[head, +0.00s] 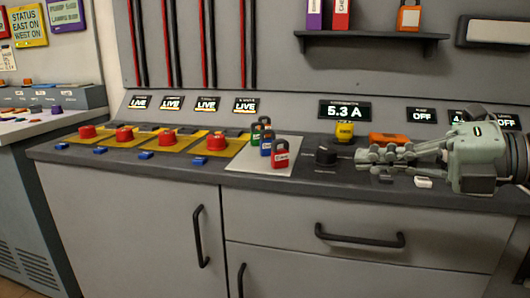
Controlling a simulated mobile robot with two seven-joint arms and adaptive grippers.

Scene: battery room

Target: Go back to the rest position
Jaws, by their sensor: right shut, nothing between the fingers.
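My right gripper (364,160) reaches in from the right over the bench top, fingers pointing left. It is shut and empty. Its fingertips are just right of a black rotary knob (326,155); I cannot tell whether they touch it. A yellow padlock-like block (344,131) stands behind the fingertips, and an orange block (389,139) is behind the fingers. My left gripper is not in view.
Green, blue and red padlocks (280,156) stand on a pale plate (247,160). Several red buttons (216,141) on yellow bases line the bench's (130,162) left half. A shelf (375,36) holds tagged items above. Drawer handles (359,237) protrude below.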

